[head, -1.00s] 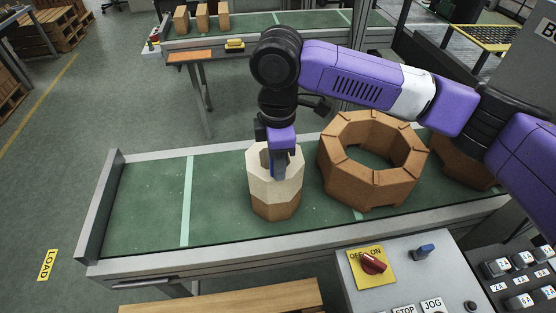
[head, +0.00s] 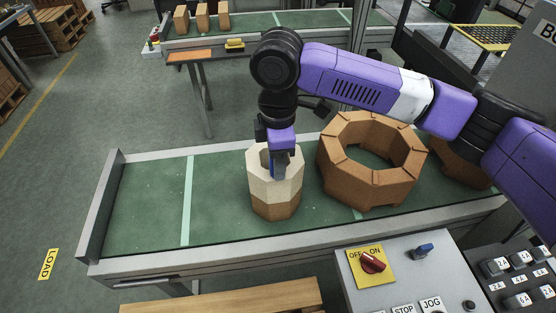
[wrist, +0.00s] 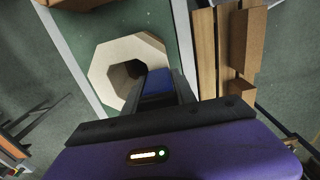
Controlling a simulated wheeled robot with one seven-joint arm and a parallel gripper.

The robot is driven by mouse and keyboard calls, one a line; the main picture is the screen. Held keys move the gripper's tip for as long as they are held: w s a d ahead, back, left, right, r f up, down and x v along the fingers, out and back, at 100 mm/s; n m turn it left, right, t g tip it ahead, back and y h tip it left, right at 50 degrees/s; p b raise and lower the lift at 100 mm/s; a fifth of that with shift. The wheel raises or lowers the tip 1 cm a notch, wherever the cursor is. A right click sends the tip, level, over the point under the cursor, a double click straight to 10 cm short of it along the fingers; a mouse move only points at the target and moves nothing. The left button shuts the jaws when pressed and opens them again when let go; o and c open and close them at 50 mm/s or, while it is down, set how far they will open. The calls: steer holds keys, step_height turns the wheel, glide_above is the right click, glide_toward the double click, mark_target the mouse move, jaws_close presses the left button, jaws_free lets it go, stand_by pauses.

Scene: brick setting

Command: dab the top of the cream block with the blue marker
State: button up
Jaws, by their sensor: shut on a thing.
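The cream block (head: 288,190) is a hollow eight-sided piece, standing upright on a brown block (head: 274,212) on the green conveyor. Its pale top rim and dark central opening show in the wrist view (wrist: 104,67). My gripper (head: 280,172) points down over the top of the cream block, near its opening. It is shut on the blue marker (wrist: 158,82), of which only a blue part shows between the fingers. The marker's tip is hidden, and I cannot tell whether it touches the block.
A large brown ring of blocks (head: 345,180) stands on the conveyor (head: 145,205) just right of the cream block. The belt to the left is clear. A control panel (head: 400,275) and a wooden plank (head: 225,300) are in front.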

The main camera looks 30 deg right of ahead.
steer(key=shift+f, duration=0.1)
stand_by(0.3)
steer(key=shift+r+p, duration=1.7)
steer(key=shift+r, duration=1.85)
